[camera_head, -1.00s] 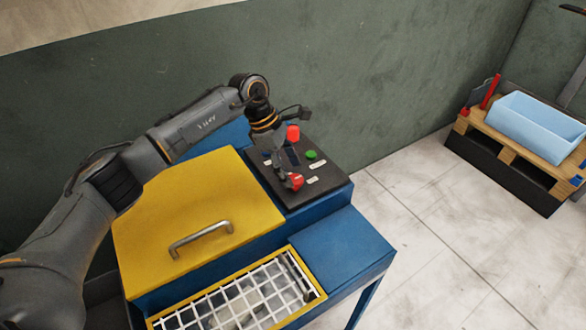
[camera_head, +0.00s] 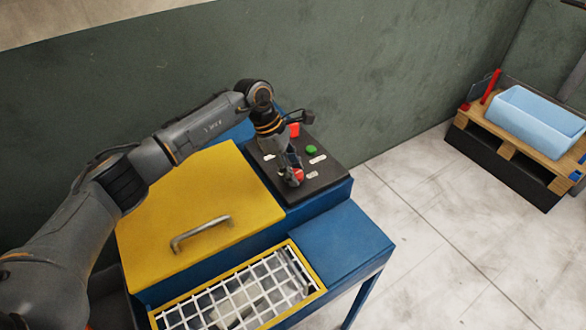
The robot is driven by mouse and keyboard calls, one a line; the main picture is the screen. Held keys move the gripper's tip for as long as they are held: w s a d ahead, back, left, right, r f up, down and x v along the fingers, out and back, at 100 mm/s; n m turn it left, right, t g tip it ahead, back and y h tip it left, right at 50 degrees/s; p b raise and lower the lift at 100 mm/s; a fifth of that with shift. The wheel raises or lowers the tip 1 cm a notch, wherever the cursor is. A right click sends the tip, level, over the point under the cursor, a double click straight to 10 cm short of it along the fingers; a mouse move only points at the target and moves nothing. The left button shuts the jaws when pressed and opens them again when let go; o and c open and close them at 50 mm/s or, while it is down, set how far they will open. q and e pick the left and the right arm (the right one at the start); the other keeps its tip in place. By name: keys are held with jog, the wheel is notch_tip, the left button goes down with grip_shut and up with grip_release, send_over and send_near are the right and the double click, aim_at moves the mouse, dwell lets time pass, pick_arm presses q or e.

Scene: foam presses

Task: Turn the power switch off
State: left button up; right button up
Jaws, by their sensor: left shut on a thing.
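The black control panel (camera_head: 325,177) sits on top of the blue press. A red knob (camera_head: 298,175), which looks like the power switch, is at the panel's near left part. My left gripper (camera_head: 294,179) points down at it from above, with its fingers closed on it and partly hiding it. White labels (camera_head: 318,159) lie beside the controls. My right gripper is out of view.
A yellow lid (camera_head: 190,200) with a metal handle (camera_head: 202,233) is left of the panel, under my left arm. A white grid in a yellow frame (camera_head: 240,294) and a blue side top (camera_head: 345,242) are in front. A pallet with a light-blue bin (camera_head: 535,122) stands at right.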

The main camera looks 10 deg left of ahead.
pick_arm(q)
jog(key=n+t+b, duration=0.1)
jog(key=n, duration=0.1)
jog(key=n+b, duration=0.1)
jog(key=n, duration=0.1)
jog(key=shift+s+f+t, duration=0.15)
jog(key=shift+t, duration=0.25)
jog(key=n+t+y+b, duration=0.1)
jog(key=n+b, duration=0.2)
jog(key=n, duration=0.1)
jog(key=shift+s+d+n+b, duration=0.1)
jog(key=shift+n+b, duration=0.2)
jog(key=shift+b, duration=0.05)
jog(key=n+y+b, duration=0.1)
jog(key=n+b, duration=0.1)
jog(key=n+t+y+b, duration=0.1)
jog(key=n+b, duration=0.2)
jog(key=shift+d+t, duration=0.15)
jog(key=shift+t, duration=0.15)
jog(key=shift+n+y+b, duration=0.7)
jog(key=shift+n+b, duration=0.85)
jog(key=shift+n, duration=0.55)
jog(key=o, duration=1.2)
jog(key=shift+c, duration=0.2)
